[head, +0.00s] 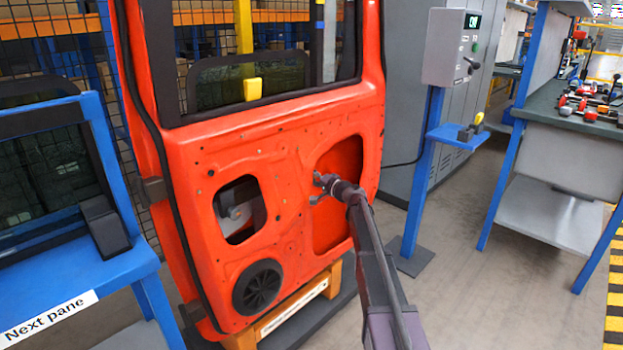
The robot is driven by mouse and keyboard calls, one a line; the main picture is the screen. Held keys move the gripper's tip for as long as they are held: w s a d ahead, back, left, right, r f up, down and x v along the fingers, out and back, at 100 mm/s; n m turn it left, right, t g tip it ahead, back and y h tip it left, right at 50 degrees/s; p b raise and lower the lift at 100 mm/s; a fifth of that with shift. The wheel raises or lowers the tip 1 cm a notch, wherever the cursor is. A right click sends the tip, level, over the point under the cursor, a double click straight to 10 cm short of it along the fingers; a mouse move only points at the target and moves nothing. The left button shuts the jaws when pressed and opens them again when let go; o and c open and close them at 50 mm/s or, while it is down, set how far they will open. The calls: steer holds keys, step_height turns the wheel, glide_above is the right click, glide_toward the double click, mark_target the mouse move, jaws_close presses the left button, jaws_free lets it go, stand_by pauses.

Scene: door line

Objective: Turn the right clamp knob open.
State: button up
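An orange-red vehicle door (285,140) stands upright, with a large opening at the lower right and a smaller opening at the lower left. My arm reaches in from the lower right. My gripper (317,189) is at the left edge of the large opening, with two small finger parts showing apart. Whether it touches anything there is too small to tell. I cannot make out the right clamp knob; my gripper may cover it. A grey part with a pale round piece (236,212) shows inside the smaller left opening.
A glass pane with a yellow block (252,89) sits in the window frame. A blue rack labelled "Next pane" (48,318) stands left. A control box (450,48) on a blue post and a workbench (575,125) stand right. Floor between door and bench is partly clear.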

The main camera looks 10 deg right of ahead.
steer(key=shift+s+a, duration=0.1)
steer(key=shift+a, duration=0.05)
steer(key=o, duration=0.9)
steer(key=shift+o, duration=1.2)
steer(key=v, duration=1.2)
